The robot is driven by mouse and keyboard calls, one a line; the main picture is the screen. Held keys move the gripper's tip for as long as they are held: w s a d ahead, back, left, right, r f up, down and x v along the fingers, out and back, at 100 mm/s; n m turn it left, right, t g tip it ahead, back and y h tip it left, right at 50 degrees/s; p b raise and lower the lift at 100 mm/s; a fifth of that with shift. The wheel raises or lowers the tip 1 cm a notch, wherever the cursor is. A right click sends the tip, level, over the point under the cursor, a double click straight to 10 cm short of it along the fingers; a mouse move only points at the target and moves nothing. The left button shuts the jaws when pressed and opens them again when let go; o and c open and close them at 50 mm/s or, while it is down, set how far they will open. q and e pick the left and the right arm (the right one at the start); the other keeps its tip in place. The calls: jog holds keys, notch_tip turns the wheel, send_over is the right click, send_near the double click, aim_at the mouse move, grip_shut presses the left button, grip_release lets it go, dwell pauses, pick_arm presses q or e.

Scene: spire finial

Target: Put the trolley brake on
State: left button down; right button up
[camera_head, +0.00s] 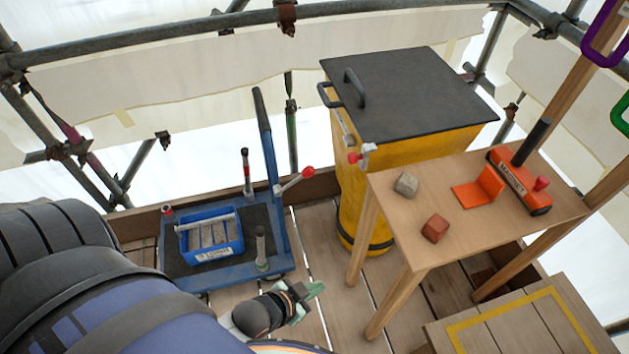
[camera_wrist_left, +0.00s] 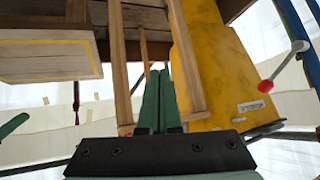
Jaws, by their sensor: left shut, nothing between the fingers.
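The blue trolley (camera_head: 176,262) stands on the plank deck, with a tall blue push handle (camera_head: 266,140) on its right side. A pale lever with a red ball knob (camera_head: 308,173) sticks out to the right from near the handle's lower part, angled up. The same red knob (camera_wrist_left: 265,87) and rod show at the right of the left wrist view. My left gripper (camera_head: 314,290) is shut and empty, in front of and below the lever, clear of it. Its green fingers (camera_wrist_left: 157,95) lie together in the left wrist view. My right gripper is not in view.
A blue crate (camera_head: 212,251) and upright posts (camera_head: 261,248) are on the trolley. A yellow bin (camera_head: 352,200) with a black lid stands right of it. A wooden table (camera_head: 470,230) holds two blocks and an orange tool. Scaffold tubes surround the deck.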

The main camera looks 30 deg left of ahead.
aim_at(295, 181)
pick_arm(q)
jog(key=w+a+f+m+y+b, duration=0.2)
jog(key=w+a+f+m+b, duration=0.1)
jog(key=w+f+m+b, duration=0.25)
jog(key=w+a+r+m+t+y+b, duration=0.1)
jog(key=w+a+r+m+y, duration=0.1)
jog(key=w+m, duration=0.4)
jog(key=w+a+r+m+t+y+b, duration=0.1)
jog(key=w+a+r+m+y+b, duration=0.1)
jog(key=w+a+m+y, duration=0.3)
jog(key=w+r+m, duration=0.1)
jog(key=w, duration=0.1)
jog(key=shift+w+a+r+t+b, duration=0.15)
jog(key=shift+w+a+t+b, duration=0.15)
jog(key=shift+w, duration=0.1)
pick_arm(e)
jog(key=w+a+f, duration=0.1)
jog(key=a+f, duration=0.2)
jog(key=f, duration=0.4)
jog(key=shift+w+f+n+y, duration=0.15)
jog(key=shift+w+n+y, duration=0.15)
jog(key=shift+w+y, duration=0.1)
